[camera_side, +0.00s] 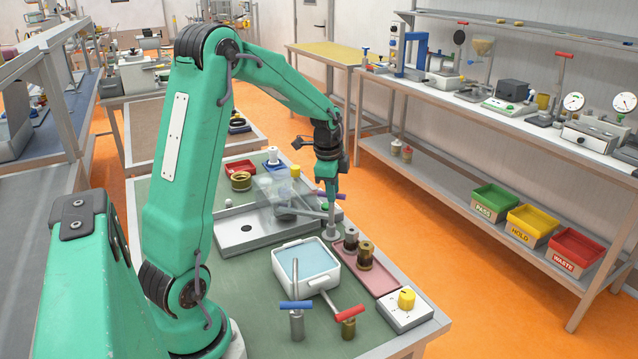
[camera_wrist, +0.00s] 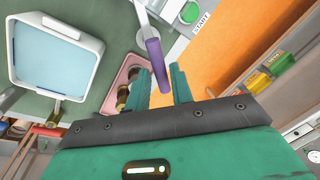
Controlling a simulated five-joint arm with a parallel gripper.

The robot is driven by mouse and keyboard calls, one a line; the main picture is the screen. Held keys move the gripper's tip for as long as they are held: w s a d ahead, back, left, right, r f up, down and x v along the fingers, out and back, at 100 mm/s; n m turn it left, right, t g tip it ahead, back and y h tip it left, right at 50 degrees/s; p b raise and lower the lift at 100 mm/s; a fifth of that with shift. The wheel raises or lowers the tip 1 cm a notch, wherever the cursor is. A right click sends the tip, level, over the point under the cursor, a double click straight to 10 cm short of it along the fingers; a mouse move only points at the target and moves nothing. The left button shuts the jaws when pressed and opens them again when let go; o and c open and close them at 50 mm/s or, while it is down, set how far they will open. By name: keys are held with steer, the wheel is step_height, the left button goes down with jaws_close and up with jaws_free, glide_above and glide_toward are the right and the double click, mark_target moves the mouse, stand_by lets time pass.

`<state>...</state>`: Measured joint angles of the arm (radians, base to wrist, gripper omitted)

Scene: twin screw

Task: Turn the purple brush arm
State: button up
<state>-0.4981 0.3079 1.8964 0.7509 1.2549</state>
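The brush arm is a grey bar with a purple grip (camera_wrist: 155,62), seen in the wrist view at top centre. The grip's near end appears between the two green fingers of my gripper (camera_wrist: 161,80), with gaps on both sides. The fingers are apart and not closed on it. In the side view my gripper (camera_side: 332,212) points down over the right edge of the bench, and only a little purple (camera_side: 340,195) shows beside it. The fingers hide part of the arm there. I cannot tell the exact height between fingers and grip.
A white tray with a blue surface (camera_side: 306,260) and a pink tray (camera_side: 384,281) with brown jars stand close by. A yellow-knob box (camera_side: 406,300) and blue and red T-handles (camera_side: 296,306) are nearer the front. A clear cover (camera_side: 276,190) stands left of my gripper.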

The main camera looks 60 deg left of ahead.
jaws_close()
steer(key=shift+n, duration=0.6)
steer(key=shift+o, duration=2)
jaws_free()
step_height(320, 180, up, 8)
steer(key=s, duration=0.1)
steer(key=shift+d, duration=0.35)
